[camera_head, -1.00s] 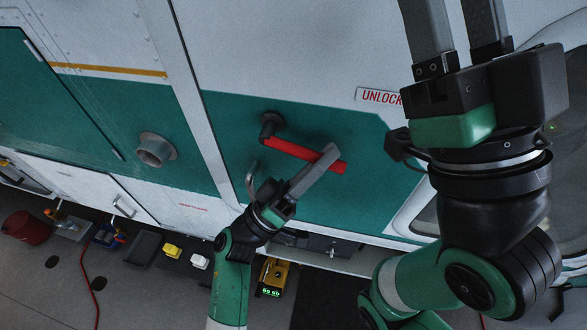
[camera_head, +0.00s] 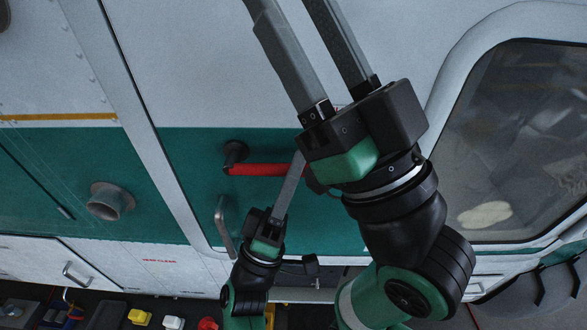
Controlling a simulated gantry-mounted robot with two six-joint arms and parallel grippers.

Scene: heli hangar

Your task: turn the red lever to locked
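The red lever (camera_head: 262,169) sits on the green band of the fuselage door. It runs almost level to the right from its dark round pivot (camera_head: 234,153). My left gripper (camera_head: 297,163) reaches up from below, and its fingers cross the lever's right part in the picture. They overlap from this side, so I cannot tell whether they grip it. The lever's right end is partly hidden by my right gripper (camera_head: 280,5), which is open and empty in front, fingers pointing up. The lettered label is almost wholly hidden behind the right gripper.
A metal grab handle (camera_head: 224,224) is beside my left gripper. A round grey port (camera_head: 106,201) protrudes at the left. A large window (camera_head: 520,140) is at the right. Small items, including a yellow one (camera_head: 139,317), lie along the bottom edge.

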